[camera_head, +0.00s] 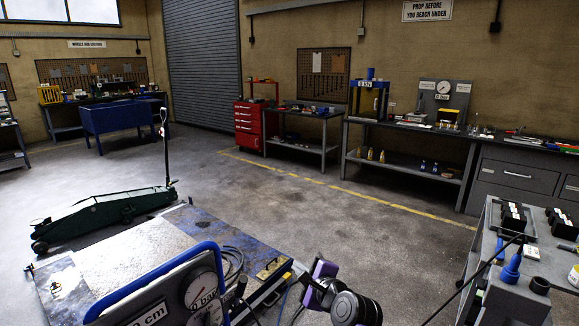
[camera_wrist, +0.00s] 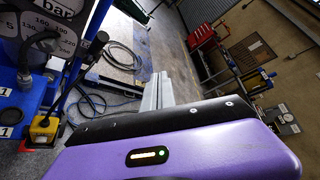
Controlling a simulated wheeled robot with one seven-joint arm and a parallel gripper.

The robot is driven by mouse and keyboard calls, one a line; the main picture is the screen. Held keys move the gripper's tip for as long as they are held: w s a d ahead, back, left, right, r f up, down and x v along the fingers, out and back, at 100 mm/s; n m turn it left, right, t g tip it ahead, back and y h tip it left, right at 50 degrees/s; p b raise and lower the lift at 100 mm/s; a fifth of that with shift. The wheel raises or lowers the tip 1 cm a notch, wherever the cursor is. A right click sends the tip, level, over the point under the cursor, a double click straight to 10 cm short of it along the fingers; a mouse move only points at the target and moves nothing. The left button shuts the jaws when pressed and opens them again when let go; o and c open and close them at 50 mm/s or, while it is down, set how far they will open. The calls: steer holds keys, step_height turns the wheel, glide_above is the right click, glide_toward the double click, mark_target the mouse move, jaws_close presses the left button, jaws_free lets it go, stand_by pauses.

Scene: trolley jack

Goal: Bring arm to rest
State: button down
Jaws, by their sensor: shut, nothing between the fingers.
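In the wrist view my gripper (camera_wrist: 161,80) shows as a grey pair of fingers pressed together beyond the purple hand housing. It is shut and empty, and nothing touches the fingertips. In the head view purple and dark parts of my arm show at the bottom centre, just right of the bench corner; the fingertips cannot be made out there. A green trolley jack (camera_head: 110,211) with an upright handle stands at the left, apart from my arm.
A grey trolley (camera_head: 492,245) with black boxes stands at the right. Open concrete floor lies between them and the wall benches (camera_head: 400,128). A red tool cabinet (camera_head: 249,125) stands farther back.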

steer(key=s+d+f+n+t+h+b, duration=0.1)
steer(key=s+d+f+n+t+h, duration=0.15)
steer(key=s+d+n, duration=0.6)
steer(key=s+d+f+n+t+h+b, duration=0.15)
steer(key=s+d+f+n, duration=0.35)
steer(key=s, duration=0.7)
steer(key=s+d+r+n+b, duration=0.1)
steer(key=s+n, duration=0.1)
steer(key=s, duration=1.1)
steer(key=s+d+r+n+g+h, duration=0.1)
steer(key=s+n, duration=0.1)
steer(key=s, duration=1.2)
steer(key=s+d+n+g+h+b, duration=0.1)
steer(key=s+n, duration=0.1)
steer(key=s, duration=1.1)
steer(key=shift+s+d+r+b, duration=0.25)
steer(key=shift+d+r+b, duration=0.05)
steer(key=shift+d+r, duration=0.1)
